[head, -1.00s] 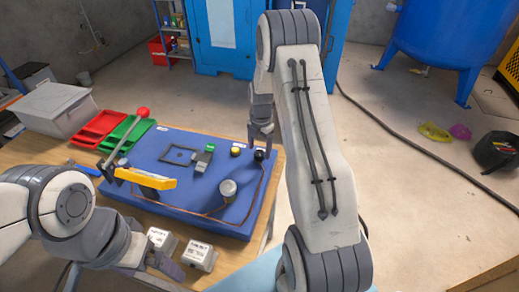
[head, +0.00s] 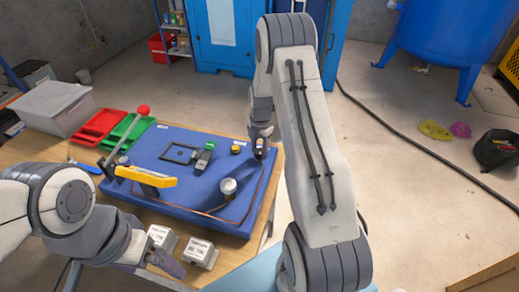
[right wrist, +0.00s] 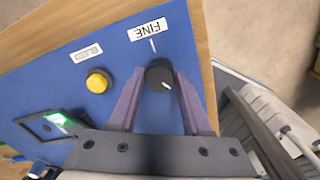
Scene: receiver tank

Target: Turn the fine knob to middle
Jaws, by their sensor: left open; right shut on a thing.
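The fine knob (right wrist: 159,74) is a round black dial on the blue panel (right wrist: 60,80), beside the label FINE. In the right wrist view its small white mark points toward the lower right, away from the white line on the panel by the label. My right gripper (right wrist: 156,85) has its purple fingers on either side of the knob and is shut on it. In the head view my right gripper (head: 261,150) stands over the panel's right corner and mostly hides the knob. My left gripper (head: 172,262) is open, near the table's front edge and apart from the knob.
A yellow button (right wrist: 98,82) sits beside the knob, with a green-lit switch (right wrist: 62,120) farther off. A metal cylinder (head: 228,188), a yellow handle (head: 146,177) and a red-tipped lever (head: 128,130) rise from the panel. Two white boxes (head: 201,253) stand at the front.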

